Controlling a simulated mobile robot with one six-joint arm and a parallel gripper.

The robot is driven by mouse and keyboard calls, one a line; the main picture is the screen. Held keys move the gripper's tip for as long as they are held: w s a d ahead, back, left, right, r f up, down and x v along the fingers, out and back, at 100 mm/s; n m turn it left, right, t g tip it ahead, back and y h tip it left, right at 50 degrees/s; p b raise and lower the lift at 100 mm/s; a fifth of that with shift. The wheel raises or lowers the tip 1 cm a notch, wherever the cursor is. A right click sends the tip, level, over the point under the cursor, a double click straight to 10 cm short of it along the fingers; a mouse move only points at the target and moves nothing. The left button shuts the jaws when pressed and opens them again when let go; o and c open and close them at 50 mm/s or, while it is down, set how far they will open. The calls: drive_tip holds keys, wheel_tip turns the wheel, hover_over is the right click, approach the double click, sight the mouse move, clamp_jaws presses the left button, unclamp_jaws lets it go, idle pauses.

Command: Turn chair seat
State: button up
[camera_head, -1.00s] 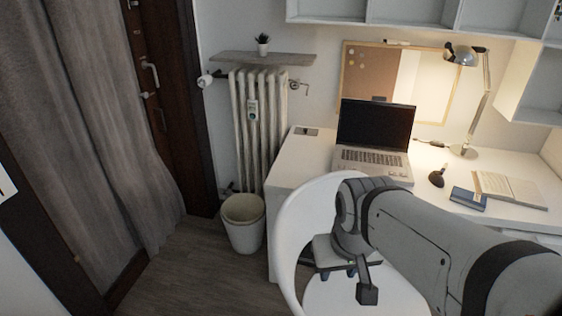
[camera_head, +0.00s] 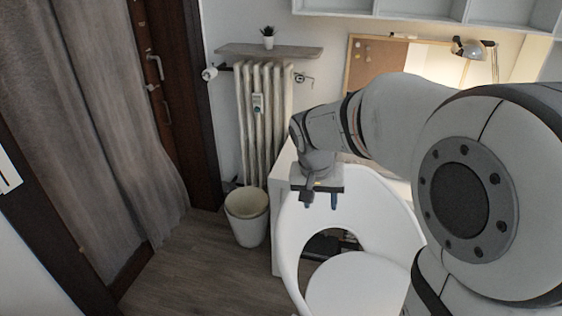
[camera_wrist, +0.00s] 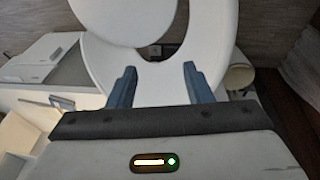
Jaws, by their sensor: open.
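The white chair (camera_head: 290,238) stands in front of the desk, with a curved backrest that has a wide opening, and a round seat (camera_head: 355,285) below. In the wrist view the chair's white shell (camera_wrist: 160,82) runs across the space between and beyond my fingers. My gripper (camera_head: 320,203) points down at the upper left part of the backrest; in the wrist view my gripper (camera_wrist: 160,84) shows two blue-grey fingers spread apart. I cannot tell whether a finger touches the chair. My arm hides the chair's right side and most of the desk.
A white waste bin (camera_head: 247,222) stands on the floor left of the desk (camera_head: 284,170). A radiator (camera_head: 262,110) and a shelf with a small plant (camera_head: 268,38) are behind. A grey curtain (camera_head: 110,120) hangs at the left.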

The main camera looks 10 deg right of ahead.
drive_tip(key=w+a+f+m, duration=0.1)
drive_tip(key=w+f, duration=0.1)
drive_tip(key=w, duration=0.3)
drive_tip(key=w+a+f+m+h, duration=0.1)
drive_tip(key=w+f, duration=0.2)
drive_tip(key=w, duration=0.3)
drive_tip(key=w+a+f+m+h, duration=0.1)
drive_tip(key=w+f+m, duration=0.1)
drive_tip(key=w, duration=0.4)
drive_tip(key=shift+w+a+f+b, duration=0.15)
drive_tip(key=shift+f+b, duration=0.15)
drive_tip(key=shift+f, duration=0.4)
drive_tip(key=shift+h, duration=0.3)
drive_tip(key=x, duration=0.7)
drive_tip(key=shift+w+f, duration=0.15)
drive_tip(key=shift+f, duration=0.15)
drive_tip(key=shift+c, duration=0.3)
clamp_jaws()
